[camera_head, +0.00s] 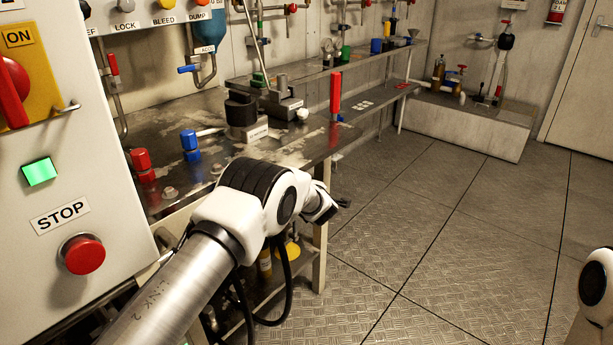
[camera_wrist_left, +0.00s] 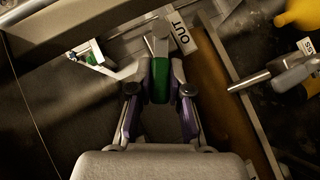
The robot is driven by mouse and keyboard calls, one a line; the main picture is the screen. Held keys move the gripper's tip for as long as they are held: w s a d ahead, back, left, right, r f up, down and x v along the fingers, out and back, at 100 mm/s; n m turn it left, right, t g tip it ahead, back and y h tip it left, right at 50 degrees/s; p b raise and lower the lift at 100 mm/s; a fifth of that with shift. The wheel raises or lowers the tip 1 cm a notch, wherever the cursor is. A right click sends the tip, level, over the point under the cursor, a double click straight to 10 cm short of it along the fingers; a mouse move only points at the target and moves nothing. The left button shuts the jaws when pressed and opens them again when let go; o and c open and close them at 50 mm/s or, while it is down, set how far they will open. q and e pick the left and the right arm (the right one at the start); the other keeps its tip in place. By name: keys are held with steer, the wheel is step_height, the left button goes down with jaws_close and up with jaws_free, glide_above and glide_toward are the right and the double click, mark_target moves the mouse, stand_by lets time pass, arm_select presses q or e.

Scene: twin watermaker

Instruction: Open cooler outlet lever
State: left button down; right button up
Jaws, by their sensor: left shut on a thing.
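In the left wrist view, a lever with a green grip (camera_wrist_left: 160,88) lies beside a white tag reading OUT (camera_wrist_left: 183,40). My left gripper (camera_wrist_left: 161,70) is shut on the green grip, one finger on each side of it. In the head view my left arm reaches toward the bench's front edge, and its gripper (camera_head: 342,203) is mostly hidden behind the wrist. The green lever cannot be made out there. My right gripper is out of view; only a white part of my right arm shows at the lower right edge.
A metal workbench (camera_head: 300,150) carries red and blue valve knobs and a red upright handle (camera_head: 335,96). A control panel with a red STOP button (camera_head: 83,254) stands close on the left. In the wrist view, a metal rod (camera_wrist_left: 250,80) lies right of the fingers. Open floor (camera_head: 440,240) extends right.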

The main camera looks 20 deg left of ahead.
arm_select(q)
steer(key=shift+w+r+m+g+p, duration=0.2)
steer(key=shift+r+m+g+p, duration=0.3)
steer(key=shift+p, duration=0.6)
steer(key=shift+f, duration=0.2)
steer(key=c, duration=1.1)
jaws_free()
steer(key=shift+d, duration=0.1)
steer(key=v, duration=1.2)
steer(key=shift+w+r, duration=0.1)
